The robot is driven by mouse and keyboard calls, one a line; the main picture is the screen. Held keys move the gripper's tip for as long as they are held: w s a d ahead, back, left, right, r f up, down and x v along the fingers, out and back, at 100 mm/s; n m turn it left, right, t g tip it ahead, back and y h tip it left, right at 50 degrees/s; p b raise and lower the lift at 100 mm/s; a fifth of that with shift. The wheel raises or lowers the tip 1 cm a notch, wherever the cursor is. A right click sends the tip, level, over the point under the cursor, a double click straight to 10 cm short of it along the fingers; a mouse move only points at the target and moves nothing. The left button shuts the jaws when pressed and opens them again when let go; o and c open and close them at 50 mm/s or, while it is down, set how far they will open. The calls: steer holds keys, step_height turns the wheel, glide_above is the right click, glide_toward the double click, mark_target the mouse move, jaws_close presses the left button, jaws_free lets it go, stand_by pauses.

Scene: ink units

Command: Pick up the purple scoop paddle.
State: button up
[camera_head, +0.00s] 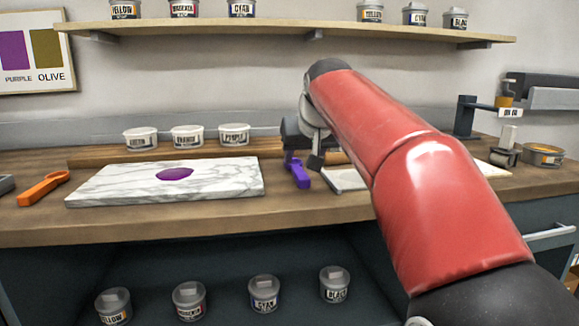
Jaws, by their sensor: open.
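The purple scoop paddle (298,173) lies on the wooden worktop, just right of the marble slab. Its upper end is partly hidden by my gripper. My gripper (315,163) is at the end of my red arm, dark grey and pointing down, close to the paddle on its right side. Its fingers are open, and part of it is hidden behind my arm. I cannot tell whether a finger touches the paddle.
The marble slab (110,183) carries a purple ink blot (174,174). An orange scoop paddle (45,187) lies left of the slab. White tubs (187,136) stand behind it. A pale board (345,180) lies right, partly behind my arm. An ink tin (543,155) stands far right.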

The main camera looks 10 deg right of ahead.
mark_target(298, 169)
steer(key=shift+w+d+r, duration=0.1)
steer(key=shift+w+r, duration=0.1)
steer(key=shift+w, duration=0.55)
steer(key=shift+w+f, duration=0.2)
steer(key=shift+w, duration=0.15)
steer(key=x, duration=0.6)
steer(key=shift+w+d+f, duration=0.1)
steer(key=shift+d+f, duration=0.05)
steer(key=shift+f, duration=0.3)
steer(key=shift+c, duration=0.5)
jaws_close()
